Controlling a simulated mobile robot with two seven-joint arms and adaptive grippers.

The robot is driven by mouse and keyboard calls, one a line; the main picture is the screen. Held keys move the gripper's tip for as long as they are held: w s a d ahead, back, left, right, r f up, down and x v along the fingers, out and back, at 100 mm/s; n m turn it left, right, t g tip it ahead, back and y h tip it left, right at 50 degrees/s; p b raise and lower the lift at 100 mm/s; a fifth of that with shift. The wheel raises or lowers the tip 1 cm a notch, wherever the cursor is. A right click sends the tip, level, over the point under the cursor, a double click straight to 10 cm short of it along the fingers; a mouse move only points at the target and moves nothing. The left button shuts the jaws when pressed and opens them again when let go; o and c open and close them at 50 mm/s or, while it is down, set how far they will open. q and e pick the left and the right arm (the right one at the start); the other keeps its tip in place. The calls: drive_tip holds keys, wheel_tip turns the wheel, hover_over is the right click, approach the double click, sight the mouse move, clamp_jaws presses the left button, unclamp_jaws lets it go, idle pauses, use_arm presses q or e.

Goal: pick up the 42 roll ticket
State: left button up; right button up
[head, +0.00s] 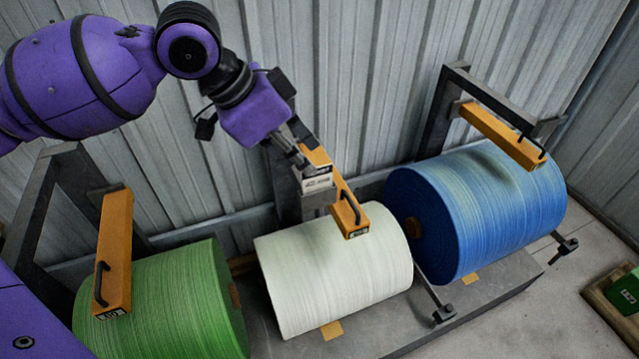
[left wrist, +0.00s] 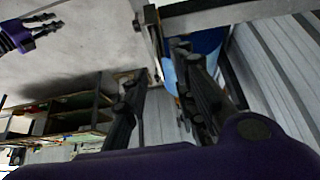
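A small white ticket block (head: 318,181) with dark print sits by the orange arm above the white roll in the head view. Its print is too small to read, so I cannot tell whether it says 42. My left gripper (head: 300,157) is right at its upper left side; whether they touch is unclear. In the left wrist view its dark fingers (left wrist: 160,75) stand apart, with no ticket seen between them. My right gripper (left wrist: 42,30) shows at the top left of the left wrist view, fingers spread and empty.
The white roll (head: 335,268) lies between a green roll (head: 165,305) and a blue roll (head: 495,205). Orange arms with black handles overhang the green (head: 114,250) and blue (head: 500,134) rolls. A corrugated wall (head: 350,70) is behind. A wooden crate (head: 603,305) stands at right.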

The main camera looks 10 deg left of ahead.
sight(318, 172)
use_arm(q)
drive_tip(key=x, duration=0.6)
drive_tip(key=shift+d, duration=0.15)
clamp_jaws()
